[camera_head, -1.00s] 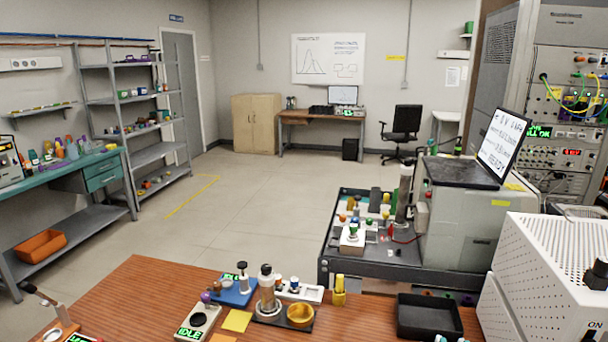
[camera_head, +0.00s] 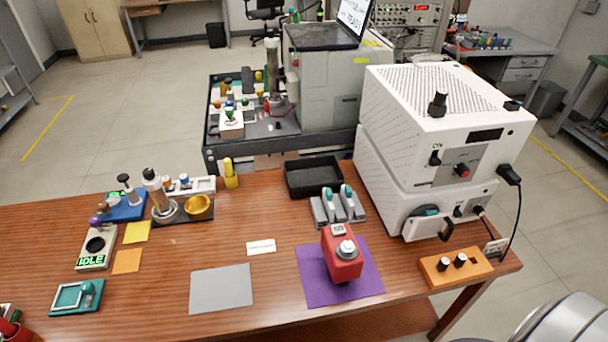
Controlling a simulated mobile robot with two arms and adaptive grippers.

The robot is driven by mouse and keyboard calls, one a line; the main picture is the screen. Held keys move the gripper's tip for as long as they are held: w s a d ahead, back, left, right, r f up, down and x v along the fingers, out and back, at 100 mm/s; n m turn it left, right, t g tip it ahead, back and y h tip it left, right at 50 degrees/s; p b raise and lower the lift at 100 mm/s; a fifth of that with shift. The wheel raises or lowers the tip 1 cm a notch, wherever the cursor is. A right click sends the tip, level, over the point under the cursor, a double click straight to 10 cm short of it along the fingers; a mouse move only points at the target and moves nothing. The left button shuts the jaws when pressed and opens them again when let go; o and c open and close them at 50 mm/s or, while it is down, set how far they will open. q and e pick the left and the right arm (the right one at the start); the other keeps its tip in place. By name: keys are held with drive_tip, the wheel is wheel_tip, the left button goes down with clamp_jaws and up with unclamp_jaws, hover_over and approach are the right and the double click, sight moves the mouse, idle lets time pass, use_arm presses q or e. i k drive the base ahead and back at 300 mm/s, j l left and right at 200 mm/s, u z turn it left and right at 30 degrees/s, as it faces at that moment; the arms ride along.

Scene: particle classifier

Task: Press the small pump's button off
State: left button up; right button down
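No label in view names the small pump, and I cannot tell for sure which device it is. A white boxy unit (camera_head: 430,125) stands at the table's right, stacked on a second white unit (camera_head: 405,205). The upper unit's front has a black switch (camera_head: 435,158) marked ON and a red knob (camera_head: 462,171). An orange box (camera_head: 455,268) with two black-and-silver knobs lies in front of the stack. A red device (camera_head: 341,255) with a silver round top stands on a purple mat (camera_head: 365,290).
The wooden table (camera_head: 170,270) also holds a black tray (camera_head: 314,176), grey-and-teal pipette-like items (camera_head: 338,206), a grey mat (camera_head: 221,288) and an IDLE-display device (camera_head: 97,249). A black cable hangs at the stack's right. A dark cart (camera_head: 280,130) stands behind the table.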

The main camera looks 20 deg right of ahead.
sight(337, 230)
drive_tip(key=z, duration=1.1)
